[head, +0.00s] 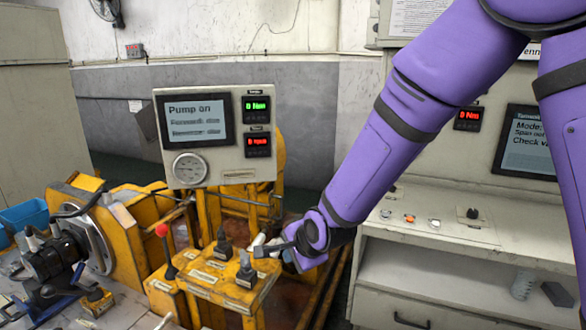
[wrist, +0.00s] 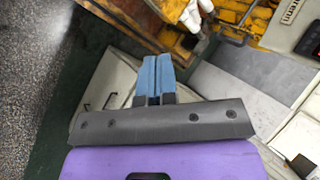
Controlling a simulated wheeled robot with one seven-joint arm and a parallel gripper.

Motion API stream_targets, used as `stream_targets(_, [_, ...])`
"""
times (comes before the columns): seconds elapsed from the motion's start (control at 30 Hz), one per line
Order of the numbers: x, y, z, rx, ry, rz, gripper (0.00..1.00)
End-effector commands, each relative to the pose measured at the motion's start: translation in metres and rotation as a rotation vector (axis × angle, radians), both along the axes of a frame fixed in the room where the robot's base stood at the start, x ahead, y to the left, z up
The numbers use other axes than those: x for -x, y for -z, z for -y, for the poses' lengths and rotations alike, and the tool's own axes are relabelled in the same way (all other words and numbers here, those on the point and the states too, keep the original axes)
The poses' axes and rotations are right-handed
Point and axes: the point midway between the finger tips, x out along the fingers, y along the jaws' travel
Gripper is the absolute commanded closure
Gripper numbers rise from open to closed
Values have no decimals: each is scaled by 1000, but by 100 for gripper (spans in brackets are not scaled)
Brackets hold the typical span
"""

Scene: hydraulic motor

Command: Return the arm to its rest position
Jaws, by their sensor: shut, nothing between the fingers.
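My purple arm (head: 372,160) reaches down from the upper right in the head view. Its wrist end is in front of the yellow hydraulic stand, near the black levers. My gripper is mostly hidden behind the wrist there. In the wrist view my gripper (wrist: 156,62) shows two blue fingers side by side and touching, with nothing between them. A pale cabinet surface lies behind the fingers in that view.
The yellow stand (head: 205,272) carries a red-knobbed lever (head: 162,231) and black levers (head: 222,243). A display panel (head: 217,135) reading "Pump on" stands above it. A pale control cabinet (head: 480,262) with an open shelf is at right. Dark floor (wrist: 35,60) is clear at left in the wrist view.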

Motion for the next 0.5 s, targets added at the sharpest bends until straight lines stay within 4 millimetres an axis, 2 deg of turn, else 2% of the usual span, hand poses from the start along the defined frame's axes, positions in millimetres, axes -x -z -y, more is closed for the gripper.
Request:
stream_targets(0.03, [-1,-19,15,30,-18,21,100])
stream_targets(0.27, [12,-81,80,199,-134,77,100])
stream_targets(0.5, [44,-136,147,368,-258,112,100])
